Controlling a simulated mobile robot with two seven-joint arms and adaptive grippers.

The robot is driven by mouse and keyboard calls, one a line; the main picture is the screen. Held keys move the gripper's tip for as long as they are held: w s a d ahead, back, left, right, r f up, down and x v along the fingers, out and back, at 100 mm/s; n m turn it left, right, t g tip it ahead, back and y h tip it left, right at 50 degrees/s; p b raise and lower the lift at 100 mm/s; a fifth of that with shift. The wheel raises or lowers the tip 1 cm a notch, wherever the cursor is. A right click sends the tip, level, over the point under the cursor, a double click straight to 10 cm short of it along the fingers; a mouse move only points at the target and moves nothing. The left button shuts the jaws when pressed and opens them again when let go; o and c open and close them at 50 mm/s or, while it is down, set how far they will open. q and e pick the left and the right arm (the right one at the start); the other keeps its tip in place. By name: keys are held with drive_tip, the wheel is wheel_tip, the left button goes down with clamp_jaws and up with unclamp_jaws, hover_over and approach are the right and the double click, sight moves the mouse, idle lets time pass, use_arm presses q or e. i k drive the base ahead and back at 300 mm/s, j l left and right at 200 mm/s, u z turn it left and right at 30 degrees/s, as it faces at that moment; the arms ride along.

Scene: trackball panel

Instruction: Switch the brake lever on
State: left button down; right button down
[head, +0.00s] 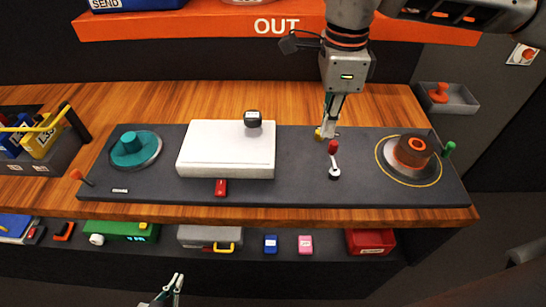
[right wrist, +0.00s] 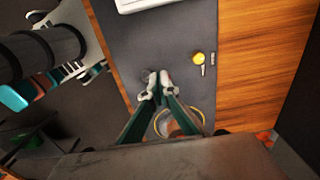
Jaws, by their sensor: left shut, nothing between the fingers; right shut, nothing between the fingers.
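A small lever with a red knob (head: 333,147) stands on the dark panel (head: 300,194), right of its middle, with a pale round base. No label reading "brake" is legible. My right gripper (head: 328,131) is shut and empty, pointing down just behind the red knob; I cannot tell whether they touch. In the right wrist view the shut fingertips (right wrist: 157,84) are over the panel, close to a small grey round part. A yellow knob (right wrist: 197,58) lies to their right. My left gripper (head: 176,284) is shut and empty, low in front of the bench.
A white box (head: 220,150), a teal dial (head: 130,149) and an orange-topped dial (head: 411,152) stand on the panel. An orange-knobbed lever (head: 76,175) is at its left end, a green-knobbed one (head: 449,149) at its right. A lower shelf holds several small items.

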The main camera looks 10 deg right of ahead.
sight(76, 174)
drive_tip(key=k, duration=1)
